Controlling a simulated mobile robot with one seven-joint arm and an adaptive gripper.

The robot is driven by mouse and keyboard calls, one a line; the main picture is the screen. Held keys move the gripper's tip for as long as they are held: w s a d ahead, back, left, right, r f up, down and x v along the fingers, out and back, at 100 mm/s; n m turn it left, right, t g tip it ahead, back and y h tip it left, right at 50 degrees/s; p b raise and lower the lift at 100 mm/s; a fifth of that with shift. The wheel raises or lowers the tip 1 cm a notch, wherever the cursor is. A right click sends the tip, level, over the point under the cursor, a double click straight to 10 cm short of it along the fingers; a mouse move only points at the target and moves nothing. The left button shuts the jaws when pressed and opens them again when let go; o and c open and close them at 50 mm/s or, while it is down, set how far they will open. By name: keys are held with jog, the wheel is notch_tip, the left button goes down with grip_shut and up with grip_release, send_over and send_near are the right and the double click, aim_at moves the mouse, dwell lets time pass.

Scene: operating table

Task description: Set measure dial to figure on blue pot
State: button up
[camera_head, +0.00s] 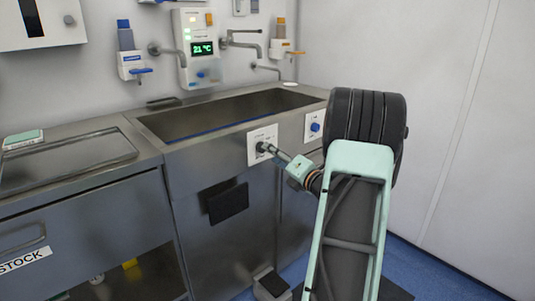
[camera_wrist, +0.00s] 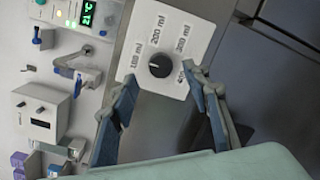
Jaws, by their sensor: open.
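The measure dial (camera_wrist: 160,64) is a round black knob on a white plate (camera_wrist: 185,32), marked 100 ml, 200 ml, 300 ml and another label partly covered by my finger. A white mark on the knob points toward the left of the wrist view, roughly to the 100 ml side. In the head view the plate (camera_head: 253,137) is on the sink cabinet's front. My gripper (camera_wrist: 163,80) is open, its fingers either side of the dial in the picture; contact cannot be told. In the head view my gripper (camera_head: 272,151) reaches the dial. I see no blue pot with a figure.
A second white plate with a blue knob (camera_head: 315,127) is right of the dial. The steel sink (camera_head: 215,112) lies above, with taps and a 21 °C display (camera_head: 203,48) on the wall. A metal tray (camera_head: 75,158) is on the left counter.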

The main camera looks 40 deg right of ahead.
jog(key=shift+w+d, duration=0.1)
jog(key=shift+w, duration=2)
jog(key=shift+c, duration=0.4)
jog(key=c, duration=1.1)
